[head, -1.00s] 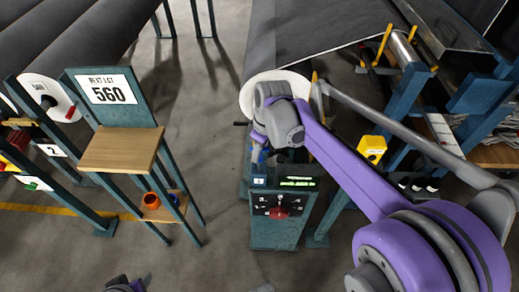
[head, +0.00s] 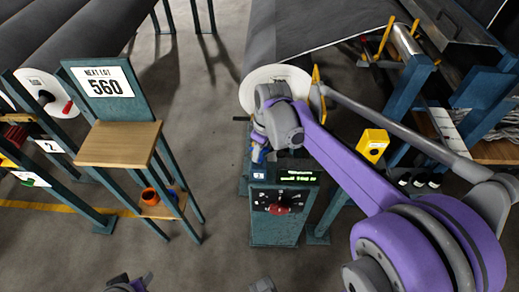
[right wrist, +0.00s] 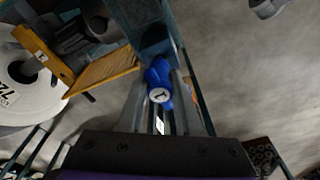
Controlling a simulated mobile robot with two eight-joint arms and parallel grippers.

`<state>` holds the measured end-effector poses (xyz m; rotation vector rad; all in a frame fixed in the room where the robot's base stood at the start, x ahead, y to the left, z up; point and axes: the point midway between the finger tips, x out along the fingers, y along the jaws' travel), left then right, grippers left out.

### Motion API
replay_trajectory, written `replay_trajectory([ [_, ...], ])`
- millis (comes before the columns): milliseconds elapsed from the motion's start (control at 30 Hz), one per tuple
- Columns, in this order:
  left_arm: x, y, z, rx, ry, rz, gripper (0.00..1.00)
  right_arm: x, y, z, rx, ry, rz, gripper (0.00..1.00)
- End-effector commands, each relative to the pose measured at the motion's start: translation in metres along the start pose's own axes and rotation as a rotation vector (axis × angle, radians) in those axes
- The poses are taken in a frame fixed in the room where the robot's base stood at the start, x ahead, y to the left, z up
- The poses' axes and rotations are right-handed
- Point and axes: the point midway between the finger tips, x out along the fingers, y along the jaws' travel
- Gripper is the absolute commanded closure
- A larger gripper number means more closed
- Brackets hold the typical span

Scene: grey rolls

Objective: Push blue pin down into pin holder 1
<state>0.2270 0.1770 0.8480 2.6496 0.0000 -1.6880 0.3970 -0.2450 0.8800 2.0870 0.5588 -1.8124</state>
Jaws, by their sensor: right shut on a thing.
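The blue pin (right wrist: 160,78) has a round white end marked 1 in the right wrist view. My right gripper (right wrist: 163,100) is shut on it, with a finger on each side. In the head view the blue pin (head: 259,154) shows as a small patch below my right wrist, beside the teal control post. Pin holder 1 cannot be made out clearly; the wrist and the pin cover that spot. My left gripper (head: 130,285) shows only in part at the bottom edge, and its fingers cannot be judged.
The teal control post (head: 275,228) with a red knob and a lit display stands close to my right gripper. A white roll end (head: 290,76) is behind it. A yellow box (head: 372,144) stands to the right. A wooden shelf (head: 118,145) is at left, with open floor between.

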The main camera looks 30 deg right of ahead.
Motion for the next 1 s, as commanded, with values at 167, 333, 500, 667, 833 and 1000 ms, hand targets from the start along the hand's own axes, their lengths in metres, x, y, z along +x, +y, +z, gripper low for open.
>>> replay_trajectory([
  [167, 0.004, 0.000, 0.002, 0.000, -0.001, 0.000, 0.50, 0.006, 0.000, 0.001, 0.000, 0.000, 0.000, 1.00],
  [333, 0.007, 0.000, 0.004, 0.000, -0.002, 0.000, 0.50, 0.011, 0.000, 0.002, 0.000, 0.000, 0.000, 1.00],
  [500, 0.010, 0.000, 0.006, 0.000, -0.004, 0.000, 0.50, 0.017, 0.000, 0.002, 0.000, 0.000, 0.000, 1.00],
  [667, 0.012, 0.000, 0.007, 0.000, -0.004, 0.000, 0.50, 0.021, 0.000, 0.003, 0.000, 0.000, 0.000, 1.00],
  [833, 0.013, 0.000, 0.007, 0.000, -0.005, 0.000, 0.50, 0.022, 0.000, 0.003, 0.000, 0.000, 0.000, 1.00],
  [1000, 0.013, 0.000, 0.007, 0.000, -0.004, 0.000, 0.50, 0.022, 0.000, 0.003, 0.000, 0.000, 0.000, 0.63],
])
